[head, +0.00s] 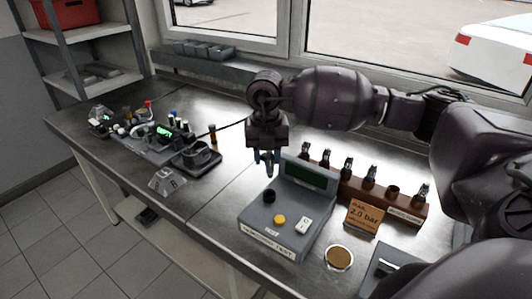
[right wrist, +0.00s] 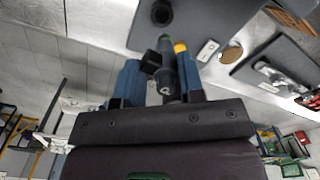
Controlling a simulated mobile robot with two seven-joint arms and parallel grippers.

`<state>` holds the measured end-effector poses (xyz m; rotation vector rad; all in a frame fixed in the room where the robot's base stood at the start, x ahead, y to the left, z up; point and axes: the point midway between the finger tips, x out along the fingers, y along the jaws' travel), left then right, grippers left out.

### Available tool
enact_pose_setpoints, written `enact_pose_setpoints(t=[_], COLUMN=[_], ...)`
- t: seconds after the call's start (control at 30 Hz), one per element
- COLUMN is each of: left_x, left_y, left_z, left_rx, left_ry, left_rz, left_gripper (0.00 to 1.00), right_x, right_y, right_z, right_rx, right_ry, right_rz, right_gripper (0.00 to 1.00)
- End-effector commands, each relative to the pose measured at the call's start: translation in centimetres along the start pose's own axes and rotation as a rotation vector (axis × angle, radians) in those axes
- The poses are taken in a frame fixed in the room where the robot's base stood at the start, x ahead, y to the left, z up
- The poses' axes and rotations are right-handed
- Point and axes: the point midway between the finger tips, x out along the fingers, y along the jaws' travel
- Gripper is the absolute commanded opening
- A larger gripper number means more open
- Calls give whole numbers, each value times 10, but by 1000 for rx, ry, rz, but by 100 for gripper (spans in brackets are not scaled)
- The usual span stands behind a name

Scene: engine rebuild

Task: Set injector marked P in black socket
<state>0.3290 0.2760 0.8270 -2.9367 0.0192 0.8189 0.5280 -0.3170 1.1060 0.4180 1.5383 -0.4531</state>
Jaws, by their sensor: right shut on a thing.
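My right gripper (head: 264,158) hangs fingers down above the back left corner of the grey injection test box (head: 264,222). In the right wrist view its blue fingers are shut on a dark injector (right wrist: 167,72). The injector has a green-tinged tip, a side connector and a small pale mark that I cannot read surely. In the head view the fingers mostly hide it. The black socket (head: 269,196) is a round port on the box's sloped top; it also shows in the right wrist view (right wrist: 162,13). Injector and socket are apart. My left gripper is out of view.
The box carries a dark display (head: 306,174), a yellow button (head: 279,219) and a white switch (head: 305,224). Behind it, a wooden rack (head: 407,209) holds several injectors and one empty hole. A 2.0 bar sign (head: 364,216) and a brass dish (head: 339,258) stand right of the box.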

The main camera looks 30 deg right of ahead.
Motion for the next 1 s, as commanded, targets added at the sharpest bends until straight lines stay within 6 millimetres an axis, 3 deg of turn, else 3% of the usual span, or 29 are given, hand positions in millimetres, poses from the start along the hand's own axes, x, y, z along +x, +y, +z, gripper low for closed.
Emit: enact_pose_setpoints(t=[0.5,1.0], left_x=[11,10], left_y=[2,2], left_z=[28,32], left_rx=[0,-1], left_ry=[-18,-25], left_rz=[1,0], left_gripper=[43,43], right_x=[41,45], right_y=[1,1], right_z=[0,0], right_rx=[-4,-4], right_ry=[2,0], right_rz=[-1,0], right_gripper=[8,8])
